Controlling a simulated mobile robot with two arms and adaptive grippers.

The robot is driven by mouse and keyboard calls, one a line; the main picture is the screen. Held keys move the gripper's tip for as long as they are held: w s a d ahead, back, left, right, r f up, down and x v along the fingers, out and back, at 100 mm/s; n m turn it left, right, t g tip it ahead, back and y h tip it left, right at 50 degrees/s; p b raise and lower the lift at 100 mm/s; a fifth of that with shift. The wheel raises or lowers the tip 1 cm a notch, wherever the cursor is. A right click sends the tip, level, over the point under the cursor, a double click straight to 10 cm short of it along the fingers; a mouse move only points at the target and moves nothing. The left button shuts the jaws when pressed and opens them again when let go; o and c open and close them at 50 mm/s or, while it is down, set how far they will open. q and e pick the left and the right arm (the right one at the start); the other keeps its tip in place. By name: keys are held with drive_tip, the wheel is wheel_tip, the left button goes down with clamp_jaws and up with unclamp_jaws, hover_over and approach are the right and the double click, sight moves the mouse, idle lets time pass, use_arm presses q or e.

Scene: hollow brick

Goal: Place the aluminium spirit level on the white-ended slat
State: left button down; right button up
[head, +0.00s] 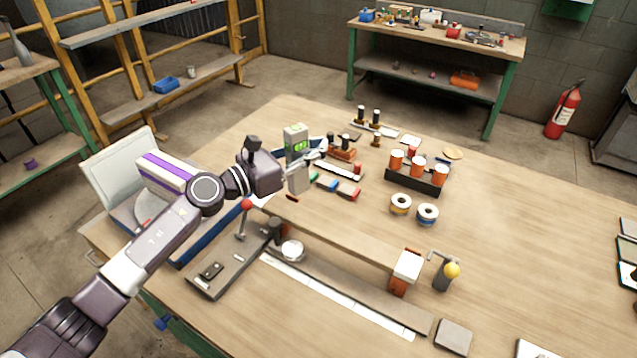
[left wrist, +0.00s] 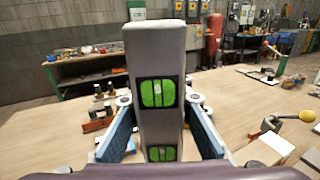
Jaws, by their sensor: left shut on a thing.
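My left gripper (head: 297,167) reaches over the far left part of the table and is shut on the aluminium spirit level (head: 296,139). The level is a grey bar with green vials, held roughly upright. In the left wrist view the level (left wrist: 155,55) stands between the two blue finger pads, and its lower part is hidden by the gripper. Several short slats with coloured ends (head: 337,187) lie just right of the gripper. I cannot tell clearly which one is white-ended, as the gripper and level cover part of that area. My right gripper is not in view.
A black tray with orange-white cylinders (head: 417,176) and two tape rolls (head: 414,209) sit to the right. A lever with a red knob (head: 246,205) stands nearer. A white-topped brick (head: 406,268) and a long grey board (head: 350,285) lie in front. The table's right side is mostly clear.

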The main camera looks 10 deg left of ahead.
use_arm(q)
wheel_tip(320, 180, down, 8)
drive_tip(key=shift+b, duration=0.45)
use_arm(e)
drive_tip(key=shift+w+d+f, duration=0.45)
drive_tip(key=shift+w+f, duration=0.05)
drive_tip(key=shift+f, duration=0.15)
use_arm(q)
drive_tip(key=shift+f, duration=0.1)
drive_tip(key=shift+f, duration=0.2)
drive_tip(key=c, duration=1.7)
unclamp_jaws()
drive_tip(key=shift+c, duration=0.2)
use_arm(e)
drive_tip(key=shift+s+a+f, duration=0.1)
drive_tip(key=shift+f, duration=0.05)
